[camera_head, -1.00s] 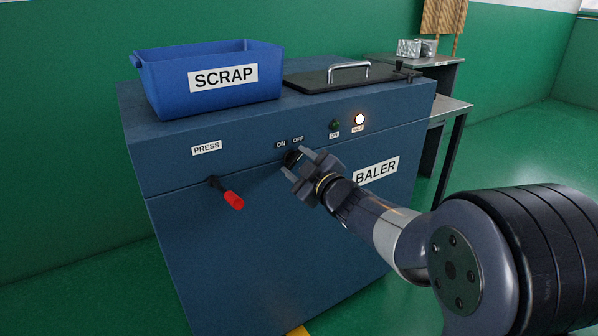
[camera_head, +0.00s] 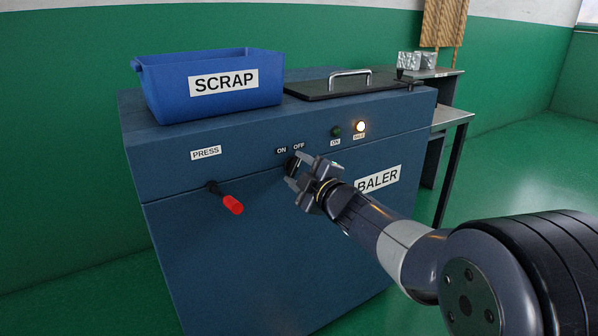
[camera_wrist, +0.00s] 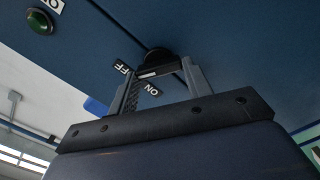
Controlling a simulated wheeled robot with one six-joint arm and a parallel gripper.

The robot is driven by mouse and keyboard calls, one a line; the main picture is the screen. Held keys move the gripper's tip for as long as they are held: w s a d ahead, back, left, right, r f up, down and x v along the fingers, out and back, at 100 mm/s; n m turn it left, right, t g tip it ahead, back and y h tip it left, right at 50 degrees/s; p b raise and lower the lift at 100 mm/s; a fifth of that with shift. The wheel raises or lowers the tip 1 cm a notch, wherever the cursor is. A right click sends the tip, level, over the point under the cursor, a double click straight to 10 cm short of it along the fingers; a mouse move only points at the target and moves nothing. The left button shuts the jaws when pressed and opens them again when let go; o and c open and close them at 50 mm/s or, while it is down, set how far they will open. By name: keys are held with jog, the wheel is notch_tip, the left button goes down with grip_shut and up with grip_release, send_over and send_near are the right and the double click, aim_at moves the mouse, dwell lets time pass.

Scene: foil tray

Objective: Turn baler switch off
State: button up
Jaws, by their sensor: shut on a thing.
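The blue baler (camera_head: 235,250) stands in front of me. Its black switch knob (camera_head: 290,164) is on the front panel below the ON and OFF labels (camera_head: 290,149). My gripper (camera_head: 294,168) is shut on the knob, one finger on each side. In the wrist view, the fingers (camera_wrist: 158,82) straddle the black knob (camera_wrist: 157,60), with the labels upside down beside it. The fingers partly hide the knob, so its exact pointing is hard to tell. The ON lamp (camera_head: 337,132) is dark green. The lamp to its right (camera_head: 361,127) glows.
A blue SCRAP bin (camera_head: 210,100) and a black lid with a handle (camera_head: 350,83) are on top. A red-tipped PRESS lever (camera_head: 232,204) sticks out left of my gripper. A side table (camera_head: 447,117) stands behind at the right.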

jog(key=o, duration=1)
jog(key=shift+s, duration=0.1)
jog(key=p+v, duration=0.2)
jog(key=v, duration=0.8)
jog(key=shift+s+d+p, duration=0.25)
jog(key=shift+p, duration=0.1)
jog(key=b+x, duration=0.2)
jog(key=x, duration=0.9)
jog(key=shift+b, duration=0.4)
